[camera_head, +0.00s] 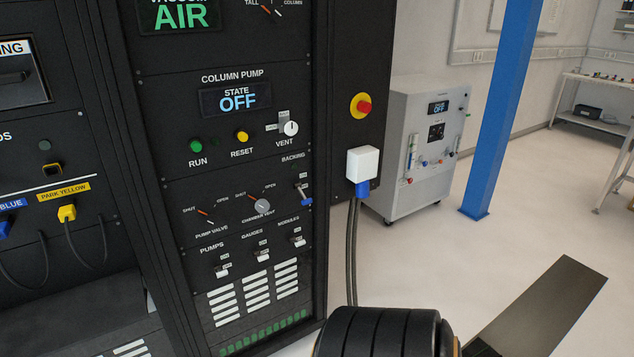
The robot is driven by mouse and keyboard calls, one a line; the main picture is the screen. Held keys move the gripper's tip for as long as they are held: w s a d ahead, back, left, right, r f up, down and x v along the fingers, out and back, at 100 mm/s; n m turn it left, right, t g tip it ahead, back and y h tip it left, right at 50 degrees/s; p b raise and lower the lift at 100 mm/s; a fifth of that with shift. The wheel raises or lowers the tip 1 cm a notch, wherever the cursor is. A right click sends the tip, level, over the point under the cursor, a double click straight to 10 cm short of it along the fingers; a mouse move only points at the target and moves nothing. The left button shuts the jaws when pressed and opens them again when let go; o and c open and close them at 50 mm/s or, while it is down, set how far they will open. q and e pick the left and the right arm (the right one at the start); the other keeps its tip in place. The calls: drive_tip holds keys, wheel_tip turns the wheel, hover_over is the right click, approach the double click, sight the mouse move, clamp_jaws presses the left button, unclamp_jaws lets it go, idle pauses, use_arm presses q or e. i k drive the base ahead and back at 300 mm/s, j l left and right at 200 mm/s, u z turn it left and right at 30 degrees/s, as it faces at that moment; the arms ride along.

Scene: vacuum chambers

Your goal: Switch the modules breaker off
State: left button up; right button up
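The modules breaker (299,242) is a small switch with a white lever on the black rack panel. It is the rightmost of three in a row, under the label MODULES. The gauges breaker (263,256) and the pumps breaker (222,271) are to its left. The modules lever appears low on its plate, but the on/off marks are too small to read. Neither of my grippers shows in the head view. A black ribbed part of my arm (378,333) shows at the bottom edge, below and right of the breaker, apart from the panel.
Above the breakers are the pump valve knob (205,213), chamber vent knob (263,205) and backing switch (303,194). A red emergency button (364,107) and white box (362,164) with hanging cables are to the right. A grey cabinet (418,150) and blue post (502,110) stand beyond.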

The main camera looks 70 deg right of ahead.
sight(299, 243)
drive_tip(key=z, duration=2.15)
drive_tip(key=i+j, duration=0.15)
drive_tip(key=j, duration=0.2)
drive_tip(key=i+j, duration=0.2)
drive_tip(key=j, duration=0.15)
drive_tip(key=i+j, duration=0.15)
drive_tip(key=j, duration=0.15)
drive_tip(key=i+j, duration=0.2)
drive_tip(key=j, duration=0.15)
drive_tip(key=i+j, duration=0.15)
drive_tip(key=j, duration=0.2)
drive_tip(key=z, duration=1.5)
